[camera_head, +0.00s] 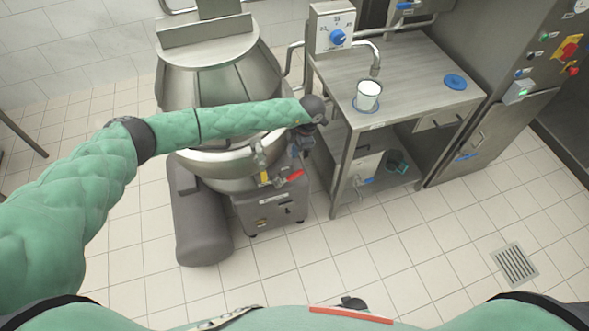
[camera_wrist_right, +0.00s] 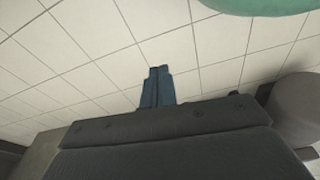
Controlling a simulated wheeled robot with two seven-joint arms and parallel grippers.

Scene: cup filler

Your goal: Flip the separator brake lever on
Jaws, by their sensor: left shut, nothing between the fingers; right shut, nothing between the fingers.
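The separator (camera_head: 205,65) is a large steel bowl machine at the centre left, with a grey motor cylinder and a grey box (camera_head: 270,212) below. A red lever (camera_head: 295,176) sticks out at the top right of this box, and a short yellow piece (camera_head: 264,178) stands left of it. I cannot tell which is the brake lever. My left gripper (camera_head: 303,149) points down at the bowl's right side, just above the red lever, shut and empty; its fingertips are hard to make out. My right gripper (camera_wrist_right: 157,84) shows blue fingers shut together over the tiled floor, holding nothing.
A steel table (camera_head: 420,80) stands right of the separator, with a white-filled cup (camera_head: 367,95) under a tap and a blue lid (camera_head: 455,82). A control cabinet (camera_head: 520,70) is at the far right. Tiled floor in front is clear, with a drain grate (camera_head: 514,264).

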